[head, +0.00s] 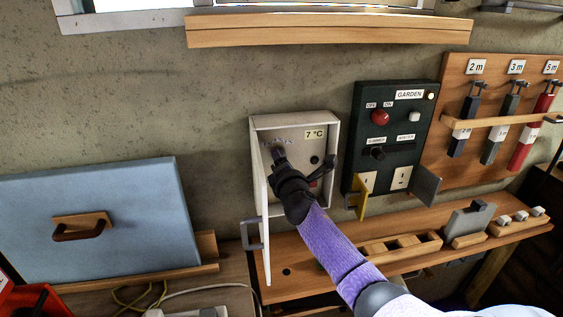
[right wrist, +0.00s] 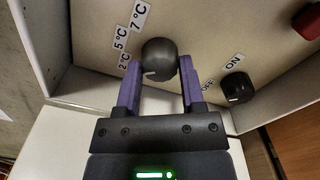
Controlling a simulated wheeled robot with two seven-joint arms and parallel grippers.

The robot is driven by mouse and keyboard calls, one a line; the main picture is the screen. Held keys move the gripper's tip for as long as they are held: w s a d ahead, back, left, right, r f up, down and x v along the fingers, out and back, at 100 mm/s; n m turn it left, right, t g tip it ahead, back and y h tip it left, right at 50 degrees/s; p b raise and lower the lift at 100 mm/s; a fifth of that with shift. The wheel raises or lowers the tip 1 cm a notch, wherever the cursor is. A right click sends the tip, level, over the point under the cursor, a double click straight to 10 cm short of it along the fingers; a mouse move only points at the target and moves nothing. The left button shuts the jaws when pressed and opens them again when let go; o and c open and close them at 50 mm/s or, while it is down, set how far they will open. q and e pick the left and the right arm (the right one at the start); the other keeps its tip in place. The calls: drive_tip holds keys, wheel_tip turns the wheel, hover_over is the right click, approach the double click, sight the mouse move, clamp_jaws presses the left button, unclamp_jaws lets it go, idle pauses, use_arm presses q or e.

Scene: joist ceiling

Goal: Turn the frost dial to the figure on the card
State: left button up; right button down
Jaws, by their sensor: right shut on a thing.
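The frost dial (right wrist: 160,58) is a dark round knob inside an open white wall box (head: 337,122). Labels 2 °C, 5 °C (right wrist: 120,38) and 7 °C (right wrist: 139,14) stand to its left in the right wrist view. A faint light mark shows low on the knob; which label it points to I cannot tell. My right gripper (right wrist: 160,80) is shut on the dial, a purple finger on each side. In the head view my right gripper (head: 278,150) mostly hides the dial. My left gripper is not in view.
Beside the dial is a black OFF/ON knob (right wrist: 238,88). The box's white door (head: 264,225) hangs open at the left. A dark GARDEN panel (head: 395,127) with buttons is to the right. Below runs a wooden shelf (head: 330,267); a blue panel (head: 100,215) stands at the left.

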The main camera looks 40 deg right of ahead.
drive_tip(key=m+p, duration=0.1)
drive_tip(key=m, duration=1.4)
drive_tip(key=shift+f, duration=0.1)
idle(0.6)
drive_tip(key=shift+c, duration=1.2)
unclamp_jaws()
drive_tip(key=shift+o, duration=0.2)
